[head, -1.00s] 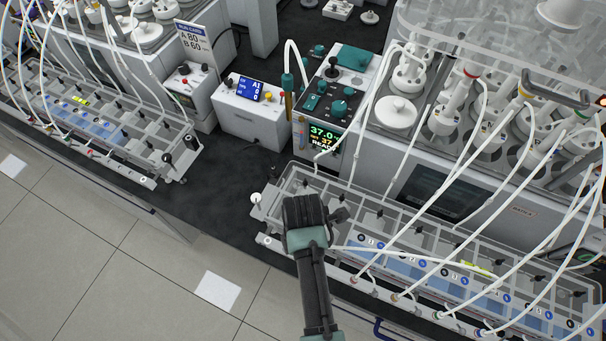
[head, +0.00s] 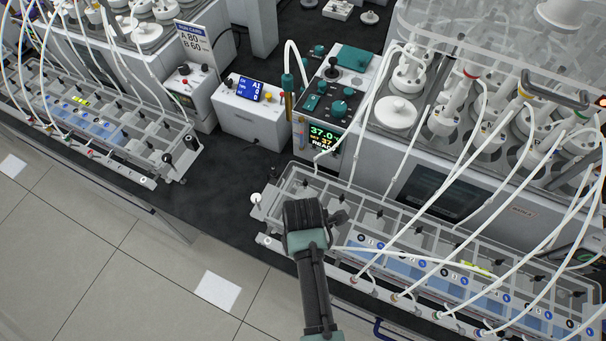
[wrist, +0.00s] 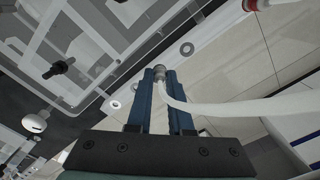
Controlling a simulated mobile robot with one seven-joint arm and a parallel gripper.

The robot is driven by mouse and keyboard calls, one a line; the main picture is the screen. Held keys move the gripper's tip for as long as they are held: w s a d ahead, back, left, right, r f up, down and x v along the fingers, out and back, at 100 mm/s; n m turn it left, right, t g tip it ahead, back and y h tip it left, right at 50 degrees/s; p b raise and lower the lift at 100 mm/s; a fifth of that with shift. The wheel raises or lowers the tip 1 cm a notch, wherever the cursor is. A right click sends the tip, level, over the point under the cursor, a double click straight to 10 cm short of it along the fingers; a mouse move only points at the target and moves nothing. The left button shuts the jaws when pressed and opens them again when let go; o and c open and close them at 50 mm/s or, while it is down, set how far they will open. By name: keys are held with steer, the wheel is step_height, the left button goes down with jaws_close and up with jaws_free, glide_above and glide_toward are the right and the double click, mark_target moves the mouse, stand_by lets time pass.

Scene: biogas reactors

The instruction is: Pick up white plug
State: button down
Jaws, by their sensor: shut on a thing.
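In the wrist view, my gripper (wrist: 160,84) has its two blue fingers closed on a small whitish-grey plug (wrist: 159,71) at their tips. A white tube (wrist: 225,108) runs from beside the plug to the right. In the head view, my gripper (head: 305,214) is at the near left end of the right-hand clear rack (head: 285,178). There its fingers and the plug are hidden by the dark wrist.
The rack's rail (wrist: 205,38), with a round hole and a red-ringed fitting (wrist: 252,5), runs close past the fingertips. White tubes (head: 455,215) cross the rack on the right. A control unit (head: 325,115) stands behind; dark bench (head: 215,185) is clear to the left.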

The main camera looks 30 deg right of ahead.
step_height(320, 180, up, 10)
steer(key=b, duration=0.1)
stand_by(0.4)
steer(key=shift+r+p, duration=1.55)
steer(key=shift+p, duration=0.4)
steer(key=shift+r+p, duration=0.7)
steer(key=shift+p, duration=0.3)
